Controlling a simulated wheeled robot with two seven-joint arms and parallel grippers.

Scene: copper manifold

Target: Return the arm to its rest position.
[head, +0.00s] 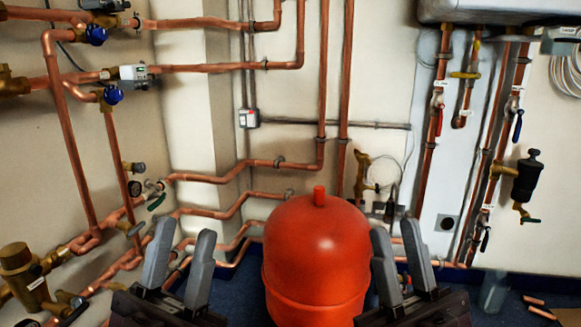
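My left gripper (184,230) is at the bottom left of the head view, its two grey fingers pointing up and apart. My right gripper (397,228) is at the bottom right of centre, also with its fingers apart. Both look empty; only pipes and wall show between the fingers. A red rounded tank (318,250) stands between the two grippers, its lower part cut off by the frame. I cannot tell whether either gripper touches anything.
Copper pipes (68,150) with blue-handled valves (96,35) run along the left wall. A brass fitting (20,270) is at the lower left. A white boiler (490,10) hangs at the upper right, above pipes with a black air separator (527,178). Cut pipe pieces (538,311) lie on the blue floor.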

